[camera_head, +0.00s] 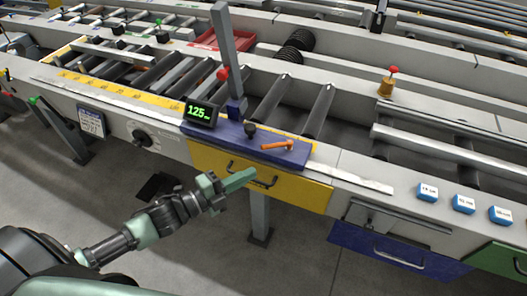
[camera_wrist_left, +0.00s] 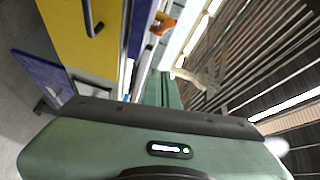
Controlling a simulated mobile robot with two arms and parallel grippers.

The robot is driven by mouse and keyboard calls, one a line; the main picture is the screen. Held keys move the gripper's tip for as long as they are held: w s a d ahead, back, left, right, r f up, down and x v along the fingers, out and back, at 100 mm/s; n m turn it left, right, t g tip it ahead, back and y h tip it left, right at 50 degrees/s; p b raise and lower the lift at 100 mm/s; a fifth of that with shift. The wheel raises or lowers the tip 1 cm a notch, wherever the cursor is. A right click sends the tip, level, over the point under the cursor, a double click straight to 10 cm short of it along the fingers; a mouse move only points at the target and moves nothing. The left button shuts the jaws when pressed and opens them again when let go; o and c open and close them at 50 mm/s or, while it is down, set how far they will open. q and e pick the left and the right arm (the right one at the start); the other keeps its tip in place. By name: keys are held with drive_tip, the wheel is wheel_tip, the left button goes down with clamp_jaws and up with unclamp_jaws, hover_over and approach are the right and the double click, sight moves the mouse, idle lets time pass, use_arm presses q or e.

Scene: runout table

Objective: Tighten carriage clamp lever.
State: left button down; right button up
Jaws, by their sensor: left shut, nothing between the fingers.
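The orange clamp lever (camera_head: 278,145) lies on the top of the blue carriage (camera_head: 222,134), next to a black knob (camera_head: 250,130). In the left wrist view the orange lever (camera_wrist_left: 162,25) is small, near the top. My left gripper (camera_head: 240,180) is shut and empty, with green fingers together. In the head view it appears in front of the yellow drawer panel, below and left of the lever and apart from it. In the left wrist view its fingers (camera_wrist_left: 163,90) point up the picture toward the carriage side. My right gripper is in neither view.
A lit display (camera_head: 201,113) and a tall grey post (camera_head: 228,50) stand on the carriage. The yellow drawer (camera_head: 300,190) with a black handle is below. Blue-and-white blocks (camera_head: 464,204) sit on the rail at right. Rollers lie behind. The floor around my arm has free room.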

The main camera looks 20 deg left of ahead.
sight(277, 147)
use_arm(q)
drive_tip(key=w+d, duration=0.1)
drive_tip(key=w, duration=0.2)
drive_tip(key=w+d+p, duration=0.1)
drive_tip(key=w, duration=0.2)
drive_tip(key=w+d+f+p, duration=0.1)
drive_tip(key=w, duration=0.3)
drive_tip(key=shift+w+a+f, duration=0.1)
drive_tip(key=shift+w+a, duration=0.15)
drive_tip(key=shift+a, duration=0.05)
